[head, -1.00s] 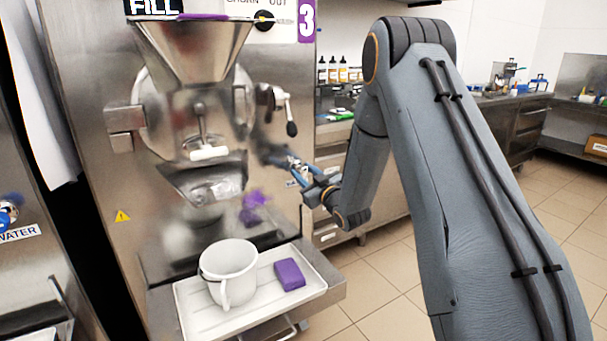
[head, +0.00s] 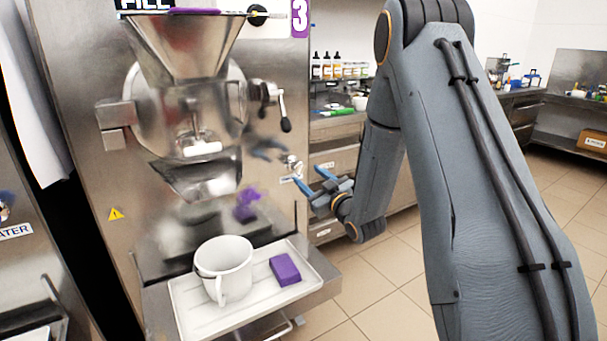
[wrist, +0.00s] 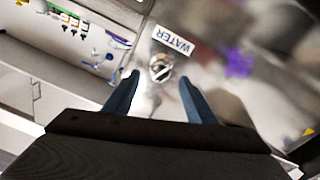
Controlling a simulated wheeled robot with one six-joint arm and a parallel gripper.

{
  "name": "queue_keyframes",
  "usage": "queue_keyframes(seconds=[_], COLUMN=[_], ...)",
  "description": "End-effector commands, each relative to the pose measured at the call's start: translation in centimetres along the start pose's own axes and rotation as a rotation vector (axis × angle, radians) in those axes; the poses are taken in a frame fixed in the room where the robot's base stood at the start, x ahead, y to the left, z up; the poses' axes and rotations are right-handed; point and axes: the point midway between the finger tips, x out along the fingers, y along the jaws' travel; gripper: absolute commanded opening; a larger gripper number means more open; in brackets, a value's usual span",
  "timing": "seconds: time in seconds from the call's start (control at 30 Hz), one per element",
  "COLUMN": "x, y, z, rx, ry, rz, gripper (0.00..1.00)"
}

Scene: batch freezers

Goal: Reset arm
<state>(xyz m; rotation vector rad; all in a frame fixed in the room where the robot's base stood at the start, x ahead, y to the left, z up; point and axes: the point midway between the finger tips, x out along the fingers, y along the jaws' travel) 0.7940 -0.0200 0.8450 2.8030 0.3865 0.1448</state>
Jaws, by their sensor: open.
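My gripper (head: 310,182) is open and empty in the head view. Its two blue fingers point left toward the front of the steel batch freezer (head: 262,205), near a small metal water knob (head: 290,160). The wrist view shows both fingers (wrist: 154,97) spread apart with nothing between them. Beyond them are the knob (wrist: 161,68) and the WATER label (wrist: 173,40). I cannot tell whether the fingertips touch the freezer, but they look clear of the knob. My arm is bent and fills the right of the head view.
A white tray (head: 195,318) under the freezer spout holds a white pitcher (head: 226,268) and a purple block (head: 285,269). A lever handle (head: 284,118) sticks out above my gripper. A counter with bottles (head: 338,68) stands behind my arm. Tiled floor is open at right.

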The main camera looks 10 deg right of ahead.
Motion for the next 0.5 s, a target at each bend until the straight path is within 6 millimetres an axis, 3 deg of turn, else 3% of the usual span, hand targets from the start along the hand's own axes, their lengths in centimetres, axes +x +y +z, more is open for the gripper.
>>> queue_keyframes(seconds=[0.5], x=[-0.88], y=[0.0], z=[-0.13], rx=[0.002], ry=[-0.019], rz=[0.0], gripper=[0.5])
